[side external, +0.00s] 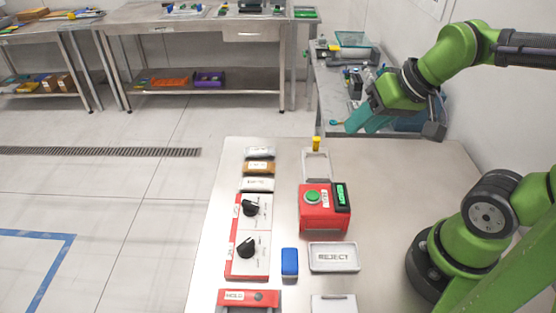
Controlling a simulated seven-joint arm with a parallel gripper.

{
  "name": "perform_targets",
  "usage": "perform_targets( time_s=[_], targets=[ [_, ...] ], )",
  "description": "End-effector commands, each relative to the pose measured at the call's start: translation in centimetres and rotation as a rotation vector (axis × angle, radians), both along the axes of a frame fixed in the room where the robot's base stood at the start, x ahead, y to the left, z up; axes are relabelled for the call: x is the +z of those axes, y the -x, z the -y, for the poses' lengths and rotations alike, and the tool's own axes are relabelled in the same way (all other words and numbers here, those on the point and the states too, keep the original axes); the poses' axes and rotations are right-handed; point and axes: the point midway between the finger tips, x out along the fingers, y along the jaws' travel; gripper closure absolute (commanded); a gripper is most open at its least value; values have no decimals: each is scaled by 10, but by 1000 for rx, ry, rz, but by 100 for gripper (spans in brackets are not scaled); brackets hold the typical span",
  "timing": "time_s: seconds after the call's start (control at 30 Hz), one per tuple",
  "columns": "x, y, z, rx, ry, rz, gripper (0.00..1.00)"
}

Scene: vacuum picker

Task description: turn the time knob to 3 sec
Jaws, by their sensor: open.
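Two black knobs sit on a white panel (256,225) with a red edge, at the left side of the steel table. The upper knob (250,207) and the lower knob (246,247) have small dial marks around them. The marks and labels are too small to read, so I cannot tell which is the time knob or its setting. My gripper (362,126) is open, with teal fingers, raised above the far side of the table. It is well apart from both knobs and holds nothing that I can see.
A red box (322,211) with a green button stands right of the panel. A blue block (289,262), a REJECT tray (333,258) and a red HOLD-labelled fixture (249,298) lie nearer. Several small items line up behind the panel.

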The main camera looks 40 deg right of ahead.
Motion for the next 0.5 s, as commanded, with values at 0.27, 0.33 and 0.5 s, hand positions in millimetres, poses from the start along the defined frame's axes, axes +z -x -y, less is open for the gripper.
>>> perform_targets(
  time_s=[0.27,0.33,0.5],
  targets=[
    [-57,-51,-39,449,226,-272,57],
    [-68,-61,-61,676,243,-294,57],
    [-68,-76,-124,1277,231,-176,57]
  ],
)
